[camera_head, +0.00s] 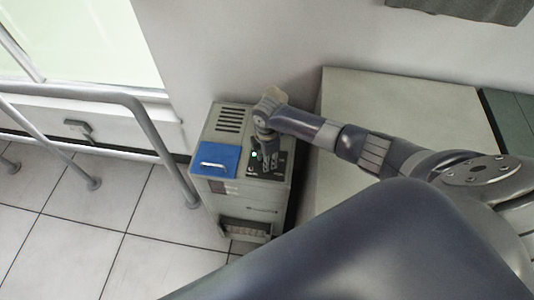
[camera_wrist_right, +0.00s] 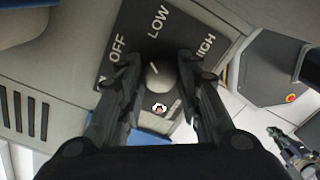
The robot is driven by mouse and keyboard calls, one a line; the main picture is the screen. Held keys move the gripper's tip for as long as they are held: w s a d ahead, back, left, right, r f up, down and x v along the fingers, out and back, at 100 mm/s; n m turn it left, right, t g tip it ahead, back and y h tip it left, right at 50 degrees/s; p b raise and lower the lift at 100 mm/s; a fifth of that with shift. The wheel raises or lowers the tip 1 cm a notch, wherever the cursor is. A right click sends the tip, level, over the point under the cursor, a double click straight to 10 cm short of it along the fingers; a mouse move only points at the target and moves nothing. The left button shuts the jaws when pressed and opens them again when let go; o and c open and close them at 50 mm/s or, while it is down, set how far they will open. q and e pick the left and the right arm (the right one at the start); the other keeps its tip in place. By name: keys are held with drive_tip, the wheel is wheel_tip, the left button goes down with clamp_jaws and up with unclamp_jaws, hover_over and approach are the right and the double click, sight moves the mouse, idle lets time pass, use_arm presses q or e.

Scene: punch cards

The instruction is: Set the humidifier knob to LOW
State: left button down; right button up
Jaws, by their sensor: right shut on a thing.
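The humidifier (camera_head: 235,190) is a beige cabinet standing against the wall. Its black control panel (camera_wrist_right: 120,75) carries the words OFF, LOW and HIGH. The round grey knob (camera_wrist_right: 160,78) sits between the fingers of my right gripper (camera_wrist_right: 158,76), which is shut on it. The knob's white line tilts slightly left of straight up, just on the OFF side of LOW. In the head view my right gripper (camera_head: 264,158) comes down onto the panel and hides the knob. What looks like my left gripper (camera_wrist_right: 290,145) is low at the right of the wrist view.
A blue lid (camera_head: 215,160) with a pale handle lies beside the panel, and a vent (camera_head: 230,119) is behind it. A metal railing (camera_head: 150,125) stands to the left. A pale cabinet top (camera_head: 400,100) is to the right. Tiled floor lies open in front.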

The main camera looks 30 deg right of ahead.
drive_tip(key=shift+m+p, duration=1.35)
drive_tip(key=shift+m, duration=0.85)
drive_tip(key=o, duration=1.1)
drive_tip(key=shift+r, duration=0.2)
wheel_tip(320, 180, up, 12)
drive_tip(key=shift+f, duration=0.2)
drive_tip(key=shift+f, duration=0.1)
